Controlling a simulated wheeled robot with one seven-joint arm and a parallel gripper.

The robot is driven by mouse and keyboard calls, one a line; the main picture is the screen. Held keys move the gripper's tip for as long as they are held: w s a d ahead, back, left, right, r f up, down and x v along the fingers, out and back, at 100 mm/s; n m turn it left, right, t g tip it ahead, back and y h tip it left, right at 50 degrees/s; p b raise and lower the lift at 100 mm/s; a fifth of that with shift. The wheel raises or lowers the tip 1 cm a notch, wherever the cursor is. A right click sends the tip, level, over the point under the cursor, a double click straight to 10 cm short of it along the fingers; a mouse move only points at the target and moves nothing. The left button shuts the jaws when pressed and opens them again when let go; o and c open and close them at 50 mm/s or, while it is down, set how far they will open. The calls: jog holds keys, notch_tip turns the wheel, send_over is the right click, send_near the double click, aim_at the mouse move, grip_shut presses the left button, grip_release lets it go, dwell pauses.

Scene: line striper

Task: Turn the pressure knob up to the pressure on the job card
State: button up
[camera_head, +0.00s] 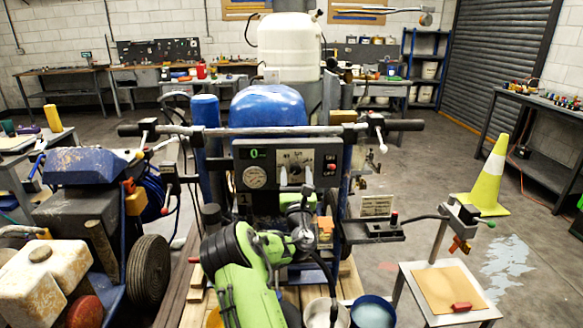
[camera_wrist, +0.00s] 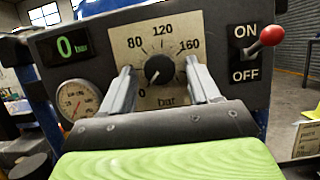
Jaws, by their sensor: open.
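The pressure knob (camera_wrist: 159,70) is a dark round knob at the centre of a beige dial plate (camera_wrist: 124,45) marked 80, 120 and 160 bar. Its light pointer mark seems to point to the lower left. My gripper (camera_wrist: 160,72) is open, with one finger on each side of the knob in the wrist view; I cannot tell whether they touch it. In the head view my gripper (camera_head: 296,176) is in front of the panel and covers part of the dial. The green display (camera_wrist: 66,46) reads 0 bar. A small printed card (camera_head: 376,205), unreadable here, stands right of the panel.
A round gauge (camera_wrist: 77,101) is left of the dial. A red-tipped lever (camera_wrist: 271,35) is at the ON/OFF plate on the right. A handlebar (camera_head: 270,131) crosses above the panel. A yellow cone (camera_head: 488,180) stands on the floor at right.

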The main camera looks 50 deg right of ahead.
jog(key=shift+s, duration=0.1)
jog(key=shift+c, duration=0.7)
jog(key=c, duration=0.9)
